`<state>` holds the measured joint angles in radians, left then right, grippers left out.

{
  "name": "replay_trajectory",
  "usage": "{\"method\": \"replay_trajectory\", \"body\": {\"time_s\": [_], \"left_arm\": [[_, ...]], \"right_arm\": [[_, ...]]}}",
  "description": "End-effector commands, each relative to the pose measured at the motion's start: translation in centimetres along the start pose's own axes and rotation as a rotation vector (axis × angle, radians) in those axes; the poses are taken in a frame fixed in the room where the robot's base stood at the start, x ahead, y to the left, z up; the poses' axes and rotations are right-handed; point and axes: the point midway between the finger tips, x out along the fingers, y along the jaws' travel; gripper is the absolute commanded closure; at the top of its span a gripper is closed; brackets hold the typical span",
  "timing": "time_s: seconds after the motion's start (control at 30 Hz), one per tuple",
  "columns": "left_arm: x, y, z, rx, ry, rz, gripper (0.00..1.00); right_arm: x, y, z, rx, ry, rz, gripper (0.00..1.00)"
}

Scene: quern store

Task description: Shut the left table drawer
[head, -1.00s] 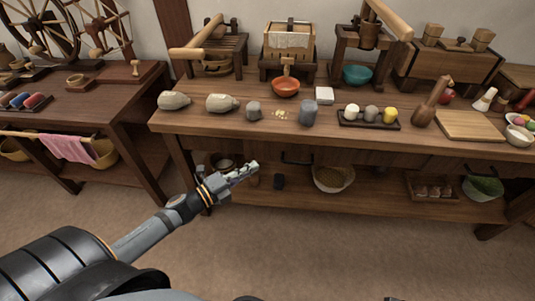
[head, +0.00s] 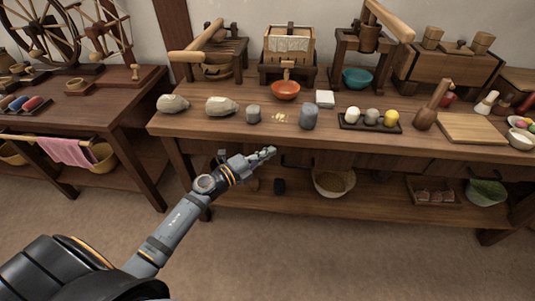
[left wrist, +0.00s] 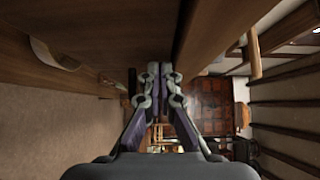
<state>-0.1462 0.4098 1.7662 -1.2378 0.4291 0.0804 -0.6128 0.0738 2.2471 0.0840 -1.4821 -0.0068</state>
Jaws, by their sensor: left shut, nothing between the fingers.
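The left table drawer (head: 312,154) is a brown wooden front under the tabletop, with a dark handle. It is seen from above, partly behind my gripper, and I cannot tell how far it stands out. My left gripper (head: 268,153) is shut and empty, just below the table's front edge at the drawer's left part. I cannot tell whether it touches the drawer. In the left wrist view its closed fingers (left wrist: 160,78) point along a long wooden face. My right gripper is not in view.
The workbench top (head: 250,134) carries stones, a grey cup (head: 309,116), an orange bowl (head: 285,90) and a tray of small items. The floor in front is clear.

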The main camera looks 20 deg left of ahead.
Motion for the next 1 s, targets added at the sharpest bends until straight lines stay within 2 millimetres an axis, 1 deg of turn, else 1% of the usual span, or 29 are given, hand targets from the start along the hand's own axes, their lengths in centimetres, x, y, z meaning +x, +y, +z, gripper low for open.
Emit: {"method": "replay_trajectory", "body": {"time_s": [0.23, 0.33, 0.43, 0.77, 0.87, 0.97, 1.0], "left_arm": [[0.1, -0.1, 0.1, 0.0, 0.0, 0.0, 1.0], [0.9, -0.3, 0.9, 0.0, -0.002, -0.002, 1.0], [1.5, -0.2, 1.5, 0.0, -0.002, -0.001, 1.0], [1.6, -0.2, 1.8, 0.004, -0.006, -0.003, 1.0], [1.0, -0.2, 1.8, 0.005, -0.006, -0.003, 1.0], [-0.5, -0.1, 1.7, 0.007, -0.003, 0.0, 1.0], [-1.2, -0.1, 1.6, 0.005, -0.001, 0.002, 1.0]], "right_arm": [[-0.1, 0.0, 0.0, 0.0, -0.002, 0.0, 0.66], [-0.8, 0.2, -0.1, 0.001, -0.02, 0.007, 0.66], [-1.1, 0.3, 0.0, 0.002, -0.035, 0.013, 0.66], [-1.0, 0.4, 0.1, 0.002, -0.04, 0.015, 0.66], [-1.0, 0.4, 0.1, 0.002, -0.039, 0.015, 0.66], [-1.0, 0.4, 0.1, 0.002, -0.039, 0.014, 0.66], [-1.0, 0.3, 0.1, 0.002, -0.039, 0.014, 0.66]]}}
